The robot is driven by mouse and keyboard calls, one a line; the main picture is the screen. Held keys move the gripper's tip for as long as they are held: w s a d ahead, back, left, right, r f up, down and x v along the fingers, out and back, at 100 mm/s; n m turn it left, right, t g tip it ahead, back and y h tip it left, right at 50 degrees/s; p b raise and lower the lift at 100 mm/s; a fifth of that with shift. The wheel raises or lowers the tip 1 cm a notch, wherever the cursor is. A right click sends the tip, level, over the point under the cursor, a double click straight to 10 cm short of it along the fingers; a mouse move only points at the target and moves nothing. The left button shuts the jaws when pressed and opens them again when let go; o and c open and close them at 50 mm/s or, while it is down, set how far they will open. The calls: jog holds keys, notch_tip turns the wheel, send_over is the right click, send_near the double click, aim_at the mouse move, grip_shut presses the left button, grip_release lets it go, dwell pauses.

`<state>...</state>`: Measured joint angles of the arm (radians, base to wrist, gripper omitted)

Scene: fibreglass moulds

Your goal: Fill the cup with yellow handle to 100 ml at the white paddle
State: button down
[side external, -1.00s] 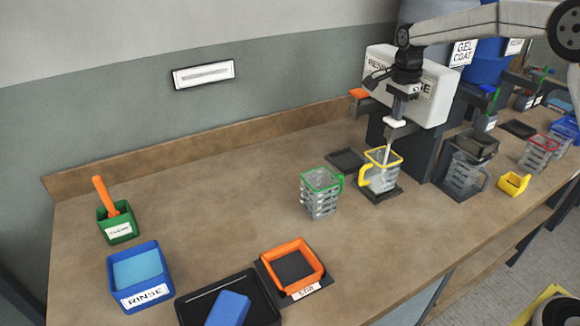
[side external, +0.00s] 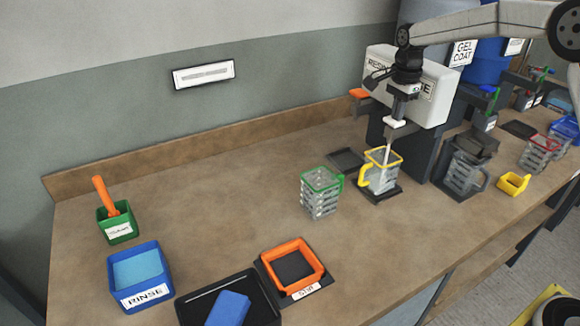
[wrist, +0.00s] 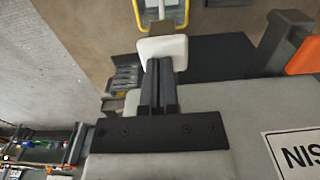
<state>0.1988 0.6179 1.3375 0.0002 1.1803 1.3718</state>
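The cup with the yellow rim and yellow handle (side external: 364,177) stands upright on a dark pad under the white dispenser, its handle to the left. A thin pale stream runs down into it from the spout area. Pale liquid shows inside, but I cannot read the level against the marks. The white paddle (side external: 394,122) sits above the cup; it also shows in the wrist view (wrist: 163,48). My gripper (wrist: 160,65) has its fingers together with their tips at the paddle, apparently pressing it. In the side view my gripper (side external: 401,112) is above the cup, pointing down.
A green-rimmed cup (side external: 318,201) stands left of the yellow-handled cup. An orange-rimmed STIR tray (side external: 292,286), a blue RINSE tub (side external: 141,303) and a green tub (side external: 118,238) are farther left.

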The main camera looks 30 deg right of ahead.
jog(key=shift+s+f, duration=0.15)
jog(key=shift+f, duration=0.1)
dwell(0.3)
notch_tip(320, 180, up, 14)
jog(key=shift+r, duration=0.25)
dwell(0.5)
jog(key=shift+w, duration=0.25)
dwell(0.8)
jog(key=shift+w+d+r, duration=0.55)
jog(key=shift+w+r, duration=0.2)
jog(key=shift+r, duration=0.15)
jog(key=shift+f, duration=6.95)
